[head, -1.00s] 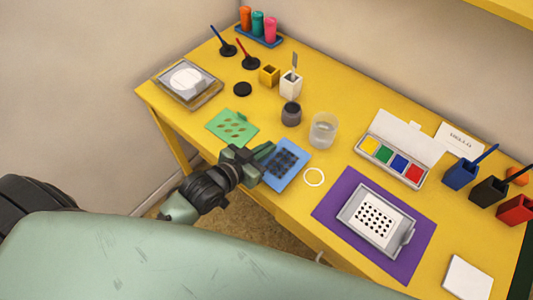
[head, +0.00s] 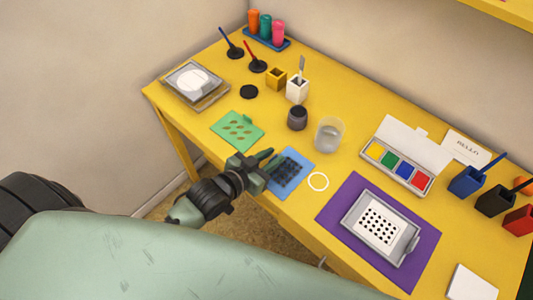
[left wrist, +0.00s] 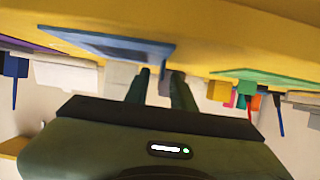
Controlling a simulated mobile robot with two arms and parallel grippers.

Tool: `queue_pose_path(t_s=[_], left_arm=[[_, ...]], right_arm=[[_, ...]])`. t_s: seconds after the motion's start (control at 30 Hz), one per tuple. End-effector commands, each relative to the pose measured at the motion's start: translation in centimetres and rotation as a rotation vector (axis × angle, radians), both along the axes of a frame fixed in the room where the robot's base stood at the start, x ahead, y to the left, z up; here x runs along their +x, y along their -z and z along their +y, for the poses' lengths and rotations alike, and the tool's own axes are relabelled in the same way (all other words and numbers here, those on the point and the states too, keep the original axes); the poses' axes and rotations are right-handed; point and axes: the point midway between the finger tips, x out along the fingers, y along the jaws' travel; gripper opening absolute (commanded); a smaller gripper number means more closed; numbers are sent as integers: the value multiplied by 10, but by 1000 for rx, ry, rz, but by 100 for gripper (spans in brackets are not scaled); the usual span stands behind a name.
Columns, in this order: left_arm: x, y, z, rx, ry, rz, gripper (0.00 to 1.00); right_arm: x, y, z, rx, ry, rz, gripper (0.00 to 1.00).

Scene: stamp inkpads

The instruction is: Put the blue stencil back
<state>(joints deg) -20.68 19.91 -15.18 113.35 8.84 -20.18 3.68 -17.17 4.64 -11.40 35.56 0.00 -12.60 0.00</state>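The blue stencil (head: 292,166), a flat blue sheet with a dark cutout pattern, lies near the front edge of the yellow table, right of the green stencil (head: 237,130). My left gripper (head: 268,164) is at the blue stencil's left side, its fingers apart. In the left wrist view, which is upside down, the blue stencil (left wrist: 110,46) shows beyond the two spread fingers (left wrist: 160,78). A small grey-blue piece, seemingly its tab, appears between the fingertips; I cannot tell whether they touch it. My right gripper is not in view.
A purple mat (head: 335,212) bears a grey tray (head: 398,247) with a dotted white sheet. A clear cup (head: 329,135) and a dark jar (head: 297,118) stand behind. An ink pad box (head: 381,157) is farther right.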

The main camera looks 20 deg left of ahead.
Motion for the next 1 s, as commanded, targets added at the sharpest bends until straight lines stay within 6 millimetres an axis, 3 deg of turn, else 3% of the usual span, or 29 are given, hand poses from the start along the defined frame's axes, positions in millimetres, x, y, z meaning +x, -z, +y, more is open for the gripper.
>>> queue_pose_path(t_s=[0.17,0.6,1.0], left_arm=[[-17,-7,6,0,0,2,25],[-90,-39,32,0,0,3,25],[-104,-47,38,0,0,-1,25]], right_arm=[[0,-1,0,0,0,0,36],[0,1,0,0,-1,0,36],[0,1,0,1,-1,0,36]])
